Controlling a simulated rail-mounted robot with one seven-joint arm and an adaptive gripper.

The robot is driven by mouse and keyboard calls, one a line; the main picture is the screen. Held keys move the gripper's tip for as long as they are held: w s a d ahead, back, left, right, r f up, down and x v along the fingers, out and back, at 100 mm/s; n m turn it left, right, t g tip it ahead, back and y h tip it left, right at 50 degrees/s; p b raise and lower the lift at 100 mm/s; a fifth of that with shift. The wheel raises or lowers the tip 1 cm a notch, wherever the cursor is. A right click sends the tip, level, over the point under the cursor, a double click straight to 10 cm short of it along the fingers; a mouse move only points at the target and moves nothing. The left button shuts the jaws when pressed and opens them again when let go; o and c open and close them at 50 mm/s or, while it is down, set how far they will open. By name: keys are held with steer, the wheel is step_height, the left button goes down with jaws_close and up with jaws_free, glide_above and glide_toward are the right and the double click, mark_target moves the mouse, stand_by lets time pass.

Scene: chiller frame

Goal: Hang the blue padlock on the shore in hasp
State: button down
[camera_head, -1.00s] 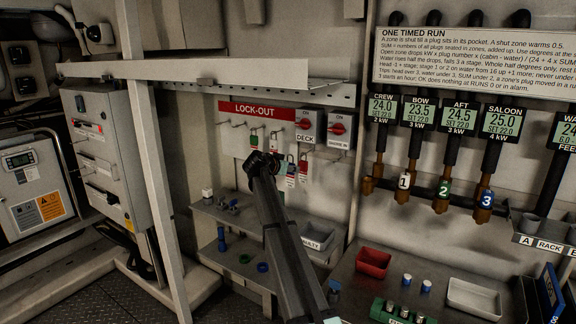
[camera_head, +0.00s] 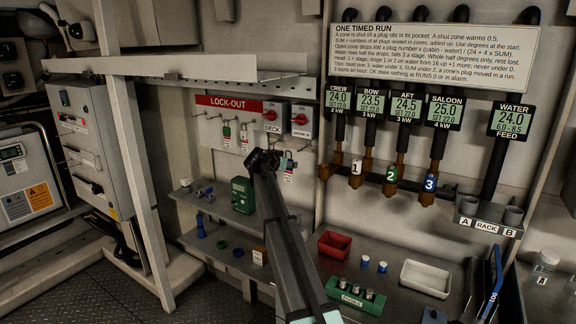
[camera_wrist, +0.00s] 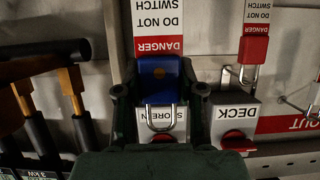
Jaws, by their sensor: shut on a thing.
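The blue padlock (camera_wrist: 159,72) is between the fingers of my gripper (camera_wrist: 160,95) in the wrist view, which shows the scene upside down. My gripper is shut on its body. Its open-looking metal shackle loop overlaps the SHORE IN label (camera_wrist: 163,114); I cannot tell whether it passes through the hasp. A DANGER tag (camera_wrist: 158,20) shows beyond the padlock. In the head view my gripper (camera_head: 286,161) is just below the SHORE IN switch (camera_head: 302,118), with the padlock small beside it. The hasp itself is not clear.
The DECK switch (camera_head: 274,115) is beside SHORE IN. A red padlock (camera_wrist: 253,48) with a tag shows near DECK in the wrist view. Green and red padlocks hang on the LOCK-OUT board (camera_head: 243,104). A green case (camera_head: 243,194) and red bin (camera_head: 333,244) stand below.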

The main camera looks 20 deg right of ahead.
steer(key=r+p+x, duration=0.1)
steer(key=x, duration=0.7)
steer(key=shift+w+d+r, duration=0.2)
steer(key=shift+w+d, duration=0.1)
steer(key=shift+d, duration=0.3)
stand_by(0.4)
stand_by(0.8)
steer(key=c, duration=0.6)
jaws_free()
steer(key=shift+c, duration=0.2)
